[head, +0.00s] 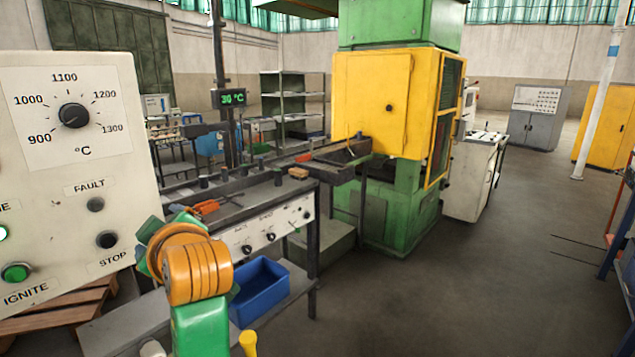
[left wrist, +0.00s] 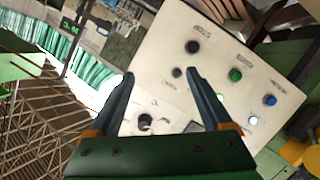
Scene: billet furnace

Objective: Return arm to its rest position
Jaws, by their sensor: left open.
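My left arm (head: 197,285), with green and orange links, rises from the bottom of the head view beside the control panel (head: 140,150). Its gripper is hidden in that view. In the left wrist view my left gripper (left wrist: 159,74) is open, with nothing between its two fingers. The tilted panel (left wrist: 165,50) fills the background behind the fingers. The panel has a temperature dial (head: 74,115), a dark FAULT lamp (head: 96,205), a black STOP button (head: 107,240) and a green IGNITE button (head: 16,272). My right gripper is not in view.
A workbench (head: 258,212) with a blue bin (head: 259,292) below stands right of my arm. Behind are a green and yellow press (head: 385,105) and a display reading 30 °C (head: 233,98). A wooden pallet (head: 60,315) lies under the panel. Floor at right (head: 480,290) is mostly clear.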

